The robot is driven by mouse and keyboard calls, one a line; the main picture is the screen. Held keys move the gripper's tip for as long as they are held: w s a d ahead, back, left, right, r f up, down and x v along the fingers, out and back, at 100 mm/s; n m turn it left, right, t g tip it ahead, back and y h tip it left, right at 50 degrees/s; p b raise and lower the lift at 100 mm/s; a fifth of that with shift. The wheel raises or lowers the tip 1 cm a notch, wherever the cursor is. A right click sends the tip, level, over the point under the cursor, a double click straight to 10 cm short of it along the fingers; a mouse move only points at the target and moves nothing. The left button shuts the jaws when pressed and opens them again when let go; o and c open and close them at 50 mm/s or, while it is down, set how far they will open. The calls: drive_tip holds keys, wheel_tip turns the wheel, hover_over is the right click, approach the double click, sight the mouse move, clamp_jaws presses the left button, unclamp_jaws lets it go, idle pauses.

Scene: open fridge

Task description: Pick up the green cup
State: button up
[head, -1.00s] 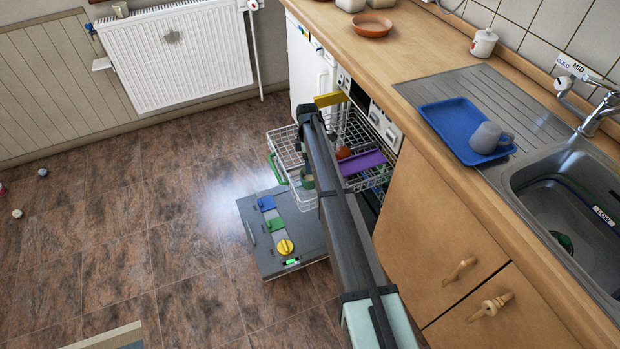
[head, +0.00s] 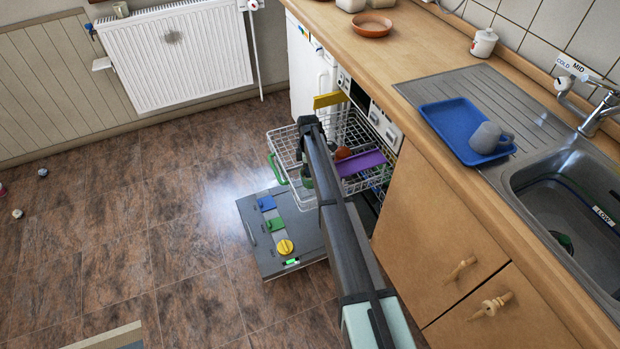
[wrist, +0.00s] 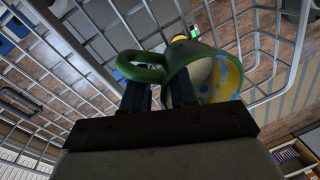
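The green cup (wrist: 176,78) shows in the wrist view just ahead of my gripper, its mouth facing partly towards the camera. Its looped handle (wrist: 128,70) points left. Blue, yellow and pale patches show within or through the mouth. My gripper (wrist: 158,96) has its two dark fingers at the handle side of the cup, with a narrow gap between them. The right finger overlaps the cup's mouth; I cannot tell whether the fingers press on the wall or handle. In the head view my arm mostly hides the gripper and cup over the wire rack (head: 286,140).
Wire bars surround the cup in the wrist view. In the head view, the open appliance door (head: 262,240) carries coloured pieces, and a purple item (head: 362,162) lies on the rack. A blue tray (head: 450,112) with a grey mug (head: 489,138) is on the counter.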

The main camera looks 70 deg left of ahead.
clamp_jaws()
drive_tip(key=shift+r, duration=0.1)
idle(0.3)
wheel_tip(320, 180, up, 10)
drive_tip(key=shift+f, duration=0.1)
idle(0.4)
